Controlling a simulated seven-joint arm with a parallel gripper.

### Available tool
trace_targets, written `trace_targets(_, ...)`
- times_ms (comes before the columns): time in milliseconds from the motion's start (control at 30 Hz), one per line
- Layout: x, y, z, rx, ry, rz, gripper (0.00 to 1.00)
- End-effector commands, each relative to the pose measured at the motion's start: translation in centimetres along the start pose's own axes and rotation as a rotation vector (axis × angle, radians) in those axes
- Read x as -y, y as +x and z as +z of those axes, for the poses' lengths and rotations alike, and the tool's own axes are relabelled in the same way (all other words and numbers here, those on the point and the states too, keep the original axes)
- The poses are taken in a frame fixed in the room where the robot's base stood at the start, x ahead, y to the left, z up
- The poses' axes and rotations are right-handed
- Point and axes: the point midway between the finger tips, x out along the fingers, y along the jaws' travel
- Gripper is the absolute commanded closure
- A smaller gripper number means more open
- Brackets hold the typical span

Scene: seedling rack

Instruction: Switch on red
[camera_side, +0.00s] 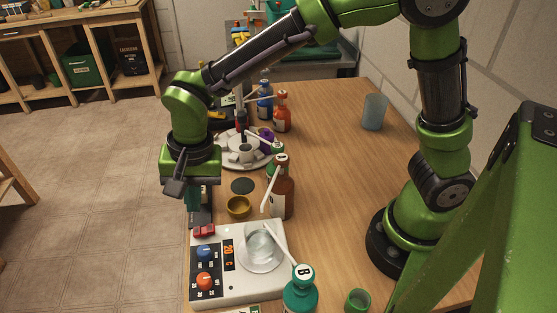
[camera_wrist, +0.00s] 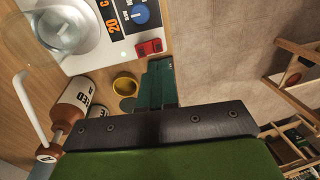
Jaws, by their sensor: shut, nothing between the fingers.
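A white hotplate unit (camera_side: 230,289) stands at the front of the bench, its display reading 20 C. A red rocker switch (camera_side: 204,231) sits at its far left corner; it also shows in the wrist view (camera_wrist: 150,48). I cannot tell which way it is tipped. The unit carries a blue knob (camera_side: 204,252) and an orange-red knob (camera_side: 204,281). My gripper (camera_side: 199,221) is shut and empty, pointing down just behind the switch, apart from it in the wrist view, where its teal fingers (camera_wrist: 160,65) show.
A glass vessel (camera_side: 262,247) sits on the hotplate. A brown bottle (camera_side: 283,192), its label seeming to read RED, and a yellow cup (camera_side: 238,206) stand behind. A teal bottle (camera_side: 300,294) is at the front. The bench's middle right is clear.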

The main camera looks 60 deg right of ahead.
Motion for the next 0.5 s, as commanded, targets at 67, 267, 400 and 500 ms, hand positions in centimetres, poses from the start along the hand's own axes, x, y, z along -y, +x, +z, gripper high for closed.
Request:
trace_targets(67, 0.7, -2.0, 0.0, -0.001, -0.001, -0.006, 1.00)
trace_targets(267, 1.6, -5.5, 0.0, -0.001, -0.001, -0.003, 1.00)
trace_targets(400, 1.9, -6.9, 0.0, 0.000, -0.001, -0.001, 1.00)
trace_targets(500, 2.0, -7.2, 0.0, 0.000, -0.001, 0.000, 1.00)
